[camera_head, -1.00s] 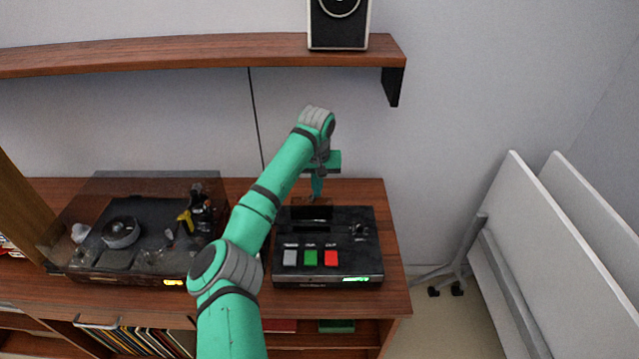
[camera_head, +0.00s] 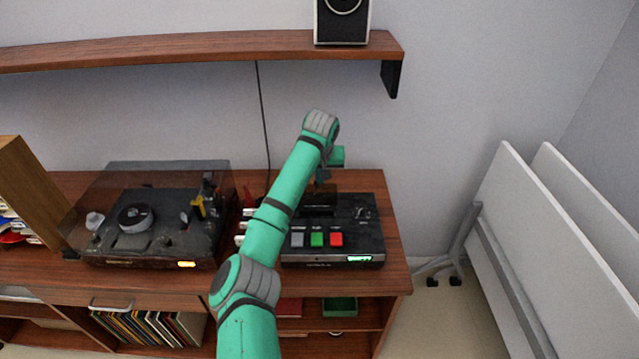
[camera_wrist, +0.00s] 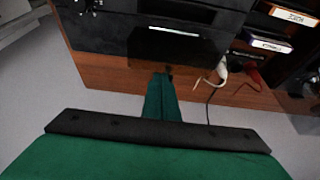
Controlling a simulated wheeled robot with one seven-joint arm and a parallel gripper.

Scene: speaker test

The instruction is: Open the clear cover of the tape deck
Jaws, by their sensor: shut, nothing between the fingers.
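The tape deck (camera_head: 352,208) is a black box on the right of the wooden cabinet, with a grey, a green and a red button in front. Its dark see-through cover (camera_head: 319,203) is at the back left of its top and seems to stand tilted up; its exact angle is unclear. In the wrist view the cover (camera_wrist: 170,52) is a dark glossy panel with a bright reflection. My gripper (camera_wrist: 162,77) is shut and empty, its tips just beyond the panel's edge, over the wood behind the deck. Contact is unclear. In the head view my arm hides part of the deck's left side.
A turntable under a smoky lid (camera_head: 150,175) stands on the left of the cabinet (camera_head: 395,265). Cassettes (camera_wrist: 270,42) and a cable (camera_wrist: 210,105) lie beside the deck. A shelf (camera_head: 200,48) with a speaker (camera_head: 342,22) is above. White panels (camera_head: 540,230) stand at right.

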